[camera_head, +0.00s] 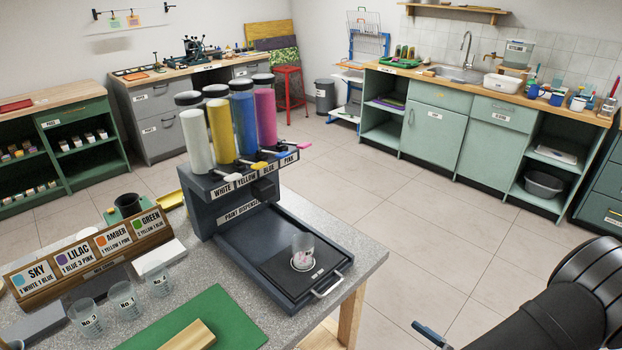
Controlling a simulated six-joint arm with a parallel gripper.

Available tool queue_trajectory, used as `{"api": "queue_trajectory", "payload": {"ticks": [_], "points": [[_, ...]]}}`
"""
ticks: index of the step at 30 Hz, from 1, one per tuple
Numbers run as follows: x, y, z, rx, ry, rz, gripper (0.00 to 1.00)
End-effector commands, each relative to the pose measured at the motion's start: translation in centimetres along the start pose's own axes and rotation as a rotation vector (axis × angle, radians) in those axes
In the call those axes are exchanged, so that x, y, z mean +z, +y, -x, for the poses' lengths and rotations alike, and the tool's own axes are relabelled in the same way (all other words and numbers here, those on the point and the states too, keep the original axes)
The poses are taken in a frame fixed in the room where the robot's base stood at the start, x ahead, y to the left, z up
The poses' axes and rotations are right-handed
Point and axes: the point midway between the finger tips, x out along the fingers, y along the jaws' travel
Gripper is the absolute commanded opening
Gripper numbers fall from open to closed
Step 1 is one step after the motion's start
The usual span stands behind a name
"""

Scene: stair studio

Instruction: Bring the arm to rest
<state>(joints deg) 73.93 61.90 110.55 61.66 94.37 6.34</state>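My dark arm (560,305) fills the lower right corner, over the floor and to the right of the grey worktable (372,258). A small blue-and-dark piece (432,334) at the bottom edge, left of the arm, may be part of my gripper. Most of it is cut off, so I cannot tell whether the gripper is open or holds anything. The arm is apart from the paint dispenser (235,218) and its tray (270,262). A clear cup (303,252) with something white and pink low in it stands upright on the tray.
White, yellow, blue and pink paint tubes (222,130) top the dispenser. Several clear cups (123,300), a wooden recipe board (90,258) and a green mat (205,325) lie to the left. Open tiled floor (430,220) separates the table from the sink counter (455,120).

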Motion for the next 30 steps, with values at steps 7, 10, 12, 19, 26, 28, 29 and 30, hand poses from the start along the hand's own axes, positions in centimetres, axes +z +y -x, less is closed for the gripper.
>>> {"api": "queue_trajectory", "payload": {"ticks": [7,10,12,19,26,28,29,30], "points": [[1.1,0.1,-2.4,0.169,0.106,0.057,1.0],[1.6,0.2,-3.2,0.237,0.152,0.084,1.0],[1.9,0.3,-3.8,0.284,0.185,0.104,1.0],[3.0,0.5,-5.6,0.429,0.293,0.177,1.0],[4.1,0.6,-7.2,0.565,0.402,0.262,1.0],[4.4,0.6,-7.6,0.604,0.435,0.291,1.0],[4.6,0.5,-7.8,0.62,0.45,0.303,1.0],[4.8,0.5,-8.1,0.641,0.468,0.319,1.0]]}}
